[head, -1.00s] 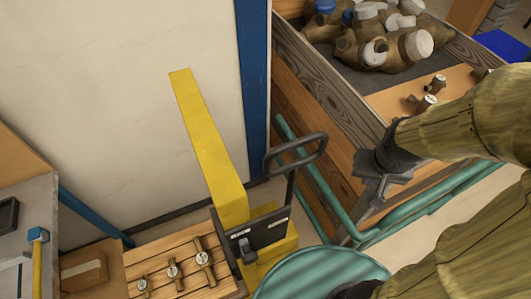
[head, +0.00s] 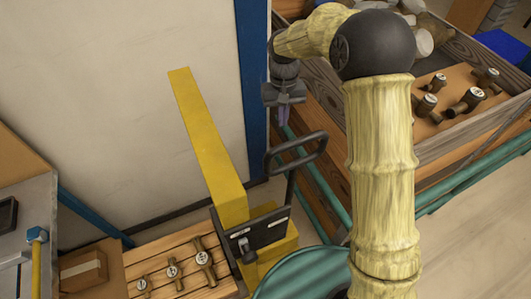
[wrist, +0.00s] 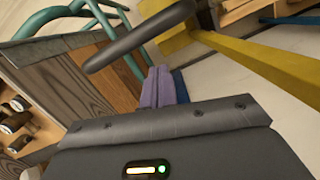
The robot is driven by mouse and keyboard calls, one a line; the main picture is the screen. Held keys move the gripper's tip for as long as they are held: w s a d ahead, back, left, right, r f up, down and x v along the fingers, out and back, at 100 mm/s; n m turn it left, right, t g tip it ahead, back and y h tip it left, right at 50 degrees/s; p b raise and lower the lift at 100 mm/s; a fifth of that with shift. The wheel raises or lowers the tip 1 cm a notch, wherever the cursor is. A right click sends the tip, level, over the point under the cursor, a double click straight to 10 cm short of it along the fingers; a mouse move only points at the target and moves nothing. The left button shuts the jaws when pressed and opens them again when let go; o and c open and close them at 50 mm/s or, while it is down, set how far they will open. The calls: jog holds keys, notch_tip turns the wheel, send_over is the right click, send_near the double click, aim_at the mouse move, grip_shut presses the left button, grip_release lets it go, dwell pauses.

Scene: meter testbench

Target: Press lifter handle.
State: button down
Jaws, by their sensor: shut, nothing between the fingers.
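The lifter handle (head: 318,148) is a dark looped bar on top of a black upright, beside the yellow lifter mast (head: 210,140). In the wrist view the handle (wrist: 140,37) runs as a dark bar slanting across the top, just beyond the fingers. My gripper (head: 283,118) hangs pointing down, above and a little left of the handle loop, and looks apart from it. In the wrist view its purple fingers (wrist: 158,88) are together with nothing between them. My arm hides part of the area to the right of the handle.
A wooden pallet (head: 150,262) with several brass meters stands at the lower left. A wooden crate (head: 445,150) with more meters and teal rails (head: 480,170) is at the right. A blue post (head: 252,80) and white wall stand behind the mast.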

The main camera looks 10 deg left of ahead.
jog(key=a+f+g, duration=0.1)
jog(key=a+f, duration=0.1)
jog(key=a, duration=0.5)
jog(key=s+d+f+p, duration=0.3)
jog(key=s+f+p, duration=0.2)
jog(key=f, duration=0.4)
jog(key=shift+f+n+h+p, duration=0.3)
jog(key=shift+f+n+p, duration=0.1)
jog(key=shift+p, duration=0.15)
jog(key=shift+s, duration=0.1)
jog(key=shift+d, duration=0.1)
